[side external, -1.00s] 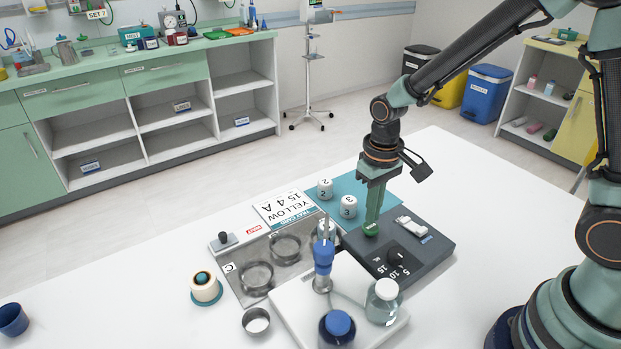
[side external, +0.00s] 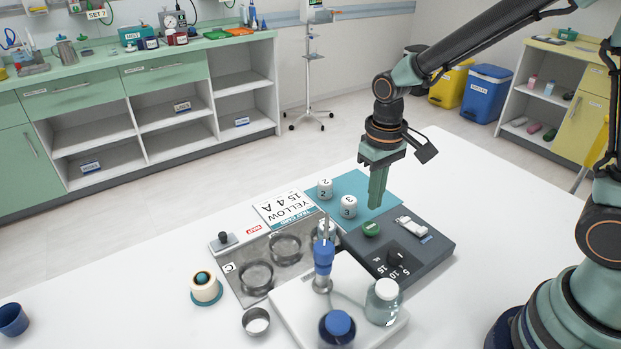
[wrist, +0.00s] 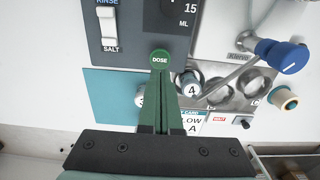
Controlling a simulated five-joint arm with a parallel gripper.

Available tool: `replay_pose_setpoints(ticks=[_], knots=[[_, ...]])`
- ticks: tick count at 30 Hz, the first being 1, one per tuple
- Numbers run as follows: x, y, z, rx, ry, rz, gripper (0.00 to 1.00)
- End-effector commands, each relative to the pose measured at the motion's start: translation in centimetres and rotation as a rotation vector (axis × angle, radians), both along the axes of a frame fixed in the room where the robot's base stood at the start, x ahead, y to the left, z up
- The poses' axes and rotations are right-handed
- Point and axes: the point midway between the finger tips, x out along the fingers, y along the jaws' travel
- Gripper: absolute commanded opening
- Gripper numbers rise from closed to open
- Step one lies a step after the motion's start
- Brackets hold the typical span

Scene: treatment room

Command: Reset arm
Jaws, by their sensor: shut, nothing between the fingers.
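My gripper (side external: 375,205) is shut and empty, pointing down above the far edge of the dark grey dosing box (side external: 437,246). Its tips are just above and beside the round green DOSE button (side external: 371,229), with a small gap in the side view. In the wrist view, my gripper (wrist: 160,80) shows as closed green fingers reaching toward the DOSE button (wrist: 160,60). The box also carries a white rocker switch (side external: 411,227) and a dark dial (side external: 397,255) with numbers around it.
The white table is clear at far right (side external: 500,195).

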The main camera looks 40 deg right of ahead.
Motion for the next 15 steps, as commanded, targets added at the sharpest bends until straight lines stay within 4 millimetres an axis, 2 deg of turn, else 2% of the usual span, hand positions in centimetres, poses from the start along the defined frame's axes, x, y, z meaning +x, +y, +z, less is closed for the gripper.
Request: replay_pose_setpoints(ticks=[6, 15], knots=[[0.1, 0.0, 1.9, 0.0, -0.004, 0.0, 0.0], [0.0, 0.0, 2.5, 0.0, 0.0, 0.0, 0.0]])
